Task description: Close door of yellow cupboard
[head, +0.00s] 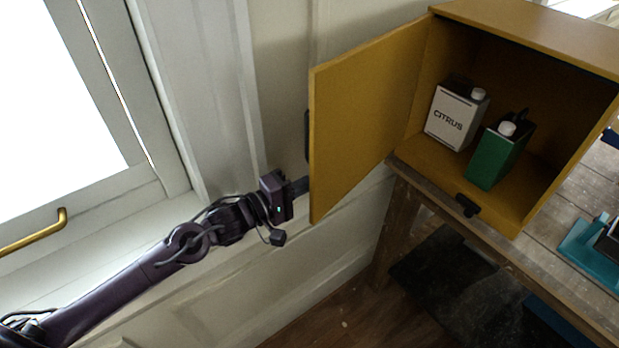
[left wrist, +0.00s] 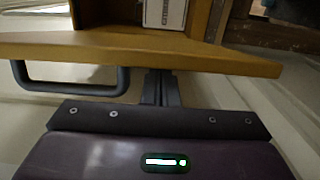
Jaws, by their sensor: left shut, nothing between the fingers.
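The yellow cupboard (head: 545,35) stands on a wooden table at the right of the head view. Its door (head: 362,115) is swung wide open to the left. A dark handle (head: 307,135) is on the door's outer face, and it shows in the left wrist view (left wrist: 75,88). My left gripper (head: 303,186) is shut and empty, with its fingertips at the outer face of the door near its lower free edge. In the left wrist view the fingers (left wrist: 160,88) reach the door (left wrist: 140,49) to the right of the handle; contact is hard to tell. My right gripper is not in view.
Inside the cupboard are a white CITRUS carton (head: 456,117) and a green carton (head: 500,156). A dark catch (head: 467,205) sits at its front edge. The wooden table (head: 500,250) holds a teal object (head: 585,243) at right. A window with a brass handle (head: 35,232) is at left.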

